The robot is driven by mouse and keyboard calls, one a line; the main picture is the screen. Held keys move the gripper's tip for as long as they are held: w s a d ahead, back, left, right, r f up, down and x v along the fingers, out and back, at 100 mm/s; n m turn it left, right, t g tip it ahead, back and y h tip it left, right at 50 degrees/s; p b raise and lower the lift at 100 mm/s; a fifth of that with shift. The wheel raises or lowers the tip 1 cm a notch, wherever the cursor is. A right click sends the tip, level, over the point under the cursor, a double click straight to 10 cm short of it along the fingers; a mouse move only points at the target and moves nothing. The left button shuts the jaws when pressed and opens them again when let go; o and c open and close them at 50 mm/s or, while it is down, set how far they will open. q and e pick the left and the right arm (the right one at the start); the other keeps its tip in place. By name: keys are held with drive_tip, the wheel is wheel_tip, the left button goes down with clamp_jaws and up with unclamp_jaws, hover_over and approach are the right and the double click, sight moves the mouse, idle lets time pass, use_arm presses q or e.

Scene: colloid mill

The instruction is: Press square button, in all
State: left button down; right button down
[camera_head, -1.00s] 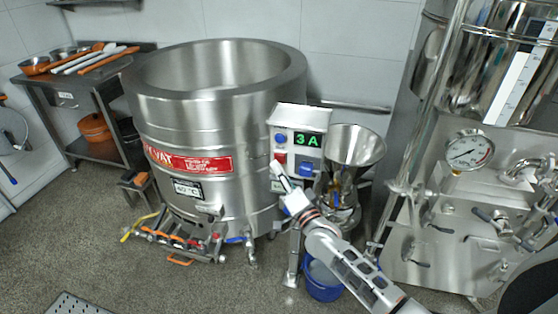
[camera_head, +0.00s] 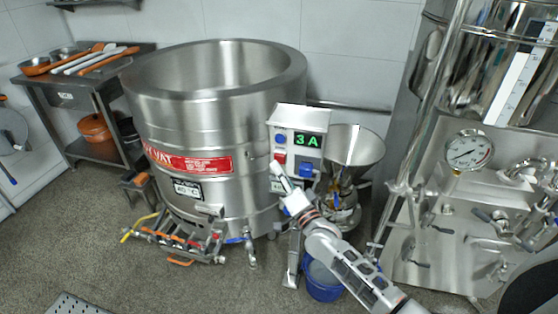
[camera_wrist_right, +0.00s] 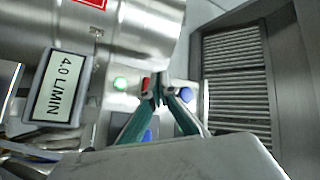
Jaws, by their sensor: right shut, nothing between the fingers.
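The mill's control box (camera_head: 300,118) stands in the middle of the head view, with a green "3 A" display (camera_head: 308,140). On its left side are a blue button (camera_head: 280,139) and a red, square-looking button (camera_head: 280,157) below it. My right gripper (camera_head: 277,166) is shut and empty, its tip just below the red button. In the right wrist view the gripper's fingertips (camera_wrist_right: 159,93) are together beside the red button (camera_wrist_right: 146,82) and partly cover it. I cannot tell whether they touch it. My left gripper is not in view.
A blue knob (camera_head: 306,169) sits right of the gripper. A large steel vat (camera_head: 215,120) is close on the left.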

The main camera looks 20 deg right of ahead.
drive_tip(key=shift+w, duration=0.15)
drive_tip(key=shift+w+d, duration=0.2)
drive_tip(key=shift+w, duration=0.05)
drive_tip(key=shift+w+d, duration=0.3)
drive_tip(key=shift+w, duration=0.05)
idle(1.2)
drive_tip(key=shift+r, duration=0.1)
drive_tip(key=shift+s+a+p, duration=0.3)
drive_tip(key=shift+s+a, duration=0.2)
drive_tip(key=shift+s, duration=0.25)
drive_tip(key=s+a, duration=0.1)
drive_tip(key=s+a+p, duration=0.1)
drive_tip(key=s+p, duration=0.1)
drive_tip(key=s, duration=0.1)
drive_tip(key=shift+s+a, duration=0.1)
drive_tip(key=shift+a, duration=0.3)
